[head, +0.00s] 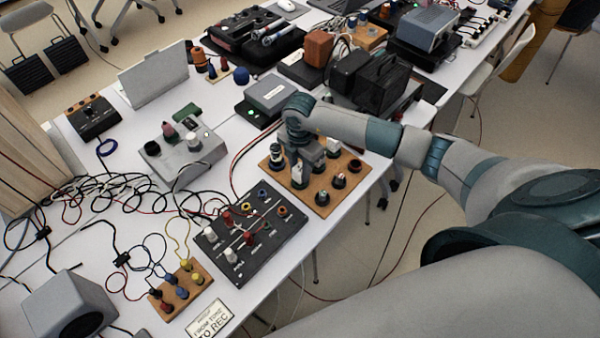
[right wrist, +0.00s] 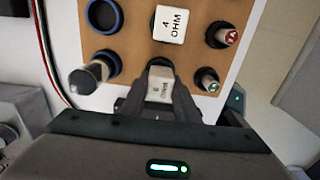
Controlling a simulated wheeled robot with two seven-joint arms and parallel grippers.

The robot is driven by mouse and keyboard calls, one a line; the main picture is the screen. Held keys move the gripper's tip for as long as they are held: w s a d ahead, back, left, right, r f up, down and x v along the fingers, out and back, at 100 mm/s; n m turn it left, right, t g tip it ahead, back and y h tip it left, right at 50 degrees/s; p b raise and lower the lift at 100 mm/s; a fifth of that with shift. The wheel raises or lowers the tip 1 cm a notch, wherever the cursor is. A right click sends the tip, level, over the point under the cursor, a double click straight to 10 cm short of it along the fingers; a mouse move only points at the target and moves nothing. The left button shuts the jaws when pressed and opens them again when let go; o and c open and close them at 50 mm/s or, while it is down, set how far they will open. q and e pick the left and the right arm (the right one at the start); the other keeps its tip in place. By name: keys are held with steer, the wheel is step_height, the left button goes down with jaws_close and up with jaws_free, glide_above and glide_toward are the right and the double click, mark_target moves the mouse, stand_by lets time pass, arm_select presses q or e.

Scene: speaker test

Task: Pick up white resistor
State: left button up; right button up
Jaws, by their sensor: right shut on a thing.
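My right gripper (head: 300,176) is over the wooden board (head: 323,198) in the head view. In the right wrist view, my right gripper (right wrist: 160,92) is shut on a white resistor (right wrist: 160,82), a white block with dark lettering too blurred to read surely. The gripper hides its lower end, so I cannot tell whether it touches the board. A second white block marked "4 OHM" (right wrist: 171,24) sits on the board just beyond. My left gripper is not in view.
Around the held block are a dark plug (right wrist: 88,77), a blue-ringed socket (right wrist: 103,15) and knobs with red and green tops. A black panel with knobs (head: 285,232) lies close by in the head view. Tangled cables (head: 95,190) cover the table's left part.

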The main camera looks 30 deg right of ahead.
steer(key=shift+r+b, duration=0.35)
steer(key=shift+r, duration=0.15)
steer(key=r+b, duration=0.1)
steer(key=d+r+b, duration=0.1)
steer(key=r, duration=0.1)
steer(key=shift+r, duration=0.1)
steer(key=s+d+r+b, duration=0.4)
steer(key=d+r, duration=0.2)
steer(key=d, duration=0.4)
steer(key=shift+r, duration=0.4)
steer(key=shift+a, duration=0.1)
